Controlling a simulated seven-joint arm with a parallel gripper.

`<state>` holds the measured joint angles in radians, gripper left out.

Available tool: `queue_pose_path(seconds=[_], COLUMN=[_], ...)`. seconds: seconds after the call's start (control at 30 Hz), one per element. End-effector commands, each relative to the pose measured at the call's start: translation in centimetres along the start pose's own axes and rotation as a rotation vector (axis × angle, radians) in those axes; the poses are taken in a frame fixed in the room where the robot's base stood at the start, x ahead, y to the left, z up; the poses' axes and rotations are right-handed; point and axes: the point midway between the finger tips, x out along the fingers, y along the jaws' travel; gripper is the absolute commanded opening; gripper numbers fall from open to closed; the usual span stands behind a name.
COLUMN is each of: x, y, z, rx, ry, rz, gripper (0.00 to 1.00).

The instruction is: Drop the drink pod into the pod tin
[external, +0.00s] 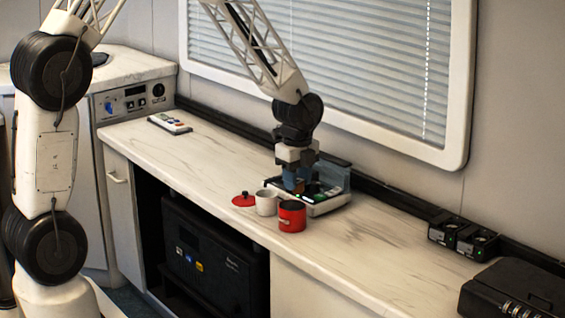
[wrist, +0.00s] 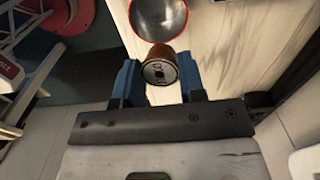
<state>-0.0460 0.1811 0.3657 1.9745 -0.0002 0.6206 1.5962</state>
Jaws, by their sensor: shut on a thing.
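My gripper (external: 294,187) is shut on a small brown drink pod (wrist: 158,68), with a blue finger on each side of it in the wrist view. The pod's round end, with a dark mark, faces the wrist camera. In the external view the pod is mostly hidden between the fingers. A red pod tin (external: 291,217) stands on the counter just in front of my gripper. It is open, and its red rim and empty-looking grey inside show in the wrist view (wrist: 158,18), beyond the pod. The pod is apart from the tin's opening in that view.
A white cup (external: 265,203) and a red lid with a knob (external: 243,200) sit left of the tin. A low grey tray unit (external: 332,205) lies behind and right of it. Black boxes (external: 462,236) and a black case (external: 515,290) stand farther right. The counter's left stretch is mostly clear.

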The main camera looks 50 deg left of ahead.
Motion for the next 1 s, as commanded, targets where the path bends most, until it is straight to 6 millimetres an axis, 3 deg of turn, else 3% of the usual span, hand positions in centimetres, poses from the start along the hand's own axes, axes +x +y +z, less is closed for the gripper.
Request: queue_pose_path(seconds=[0.03, 0.07, 0.27, 0.67, 1.0], x=[0.0, 0.0, 0.0, -0.4, -3.8], y=[0.0, 0.0, 0.0, 0.0, -0.1], z=[0.0, 0.0, 0.0, 0.0, 0.0], rx=[0.000, 0.000, 0.000, 0.000, 0.000], ry=[0.000, 0.000, 0.000, 0.000, 0.000], rz=[0.000, 0.000, 0.000, -0.001, -0.002], gripper=[0.15, 0.38, 0.66, 0.66, 0.66])
